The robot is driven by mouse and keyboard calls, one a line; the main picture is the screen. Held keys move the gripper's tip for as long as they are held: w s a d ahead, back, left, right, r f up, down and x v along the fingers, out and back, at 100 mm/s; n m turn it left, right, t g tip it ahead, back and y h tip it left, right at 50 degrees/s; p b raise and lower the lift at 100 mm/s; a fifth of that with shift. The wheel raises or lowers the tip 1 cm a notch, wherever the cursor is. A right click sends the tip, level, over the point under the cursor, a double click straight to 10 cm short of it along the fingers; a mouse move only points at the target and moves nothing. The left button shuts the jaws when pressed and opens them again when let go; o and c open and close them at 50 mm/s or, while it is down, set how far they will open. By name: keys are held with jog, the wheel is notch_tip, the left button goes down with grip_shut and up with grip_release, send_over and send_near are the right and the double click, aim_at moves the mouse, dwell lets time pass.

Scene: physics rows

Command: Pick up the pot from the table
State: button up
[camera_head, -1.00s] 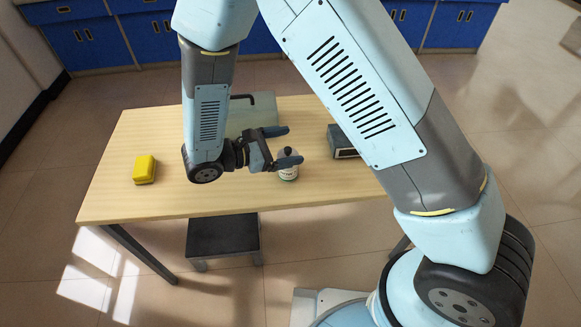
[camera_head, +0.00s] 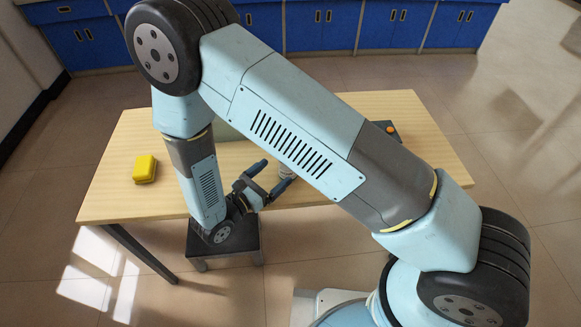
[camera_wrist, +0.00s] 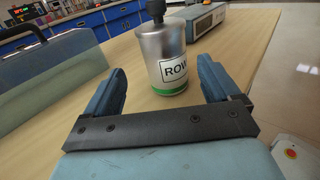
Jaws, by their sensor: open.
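The pot is a silver cylinder with a dark knob on top, a white label and a green base. In the wrist view the pot (camera_wrist: 160,45) stands upright on the wooden table (camera_wrist: 128,50), ahead of my gripper (camera_wrist: 162,72) and between the lines of its two fingers, apart from both. In the head view my arm hides most of the pot (camera_head: 285,171). My gripper (camera_head: 277,172) is open and empty near the table's front edge, its fingers pointing to the pot's side.
A yellow case (camera_head: 145,168) lies on the table's left. A grey device (camera_wrist: 207,18) stands behind the pot to the right. A pale green box (camera_wrist: 50,70) is on the left in the wrist view. A dark stool (camera_head: 240,238) stands below the front edge.

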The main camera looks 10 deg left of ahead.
jog(key=shift+x, duration=4.05)
jog(key=shift+s+d+r, duration=0.15)
jog(key=shift+s, duration=0.05)
jog(key=shift+c, duration=0.3)
jog(key=c, duration=1.2)
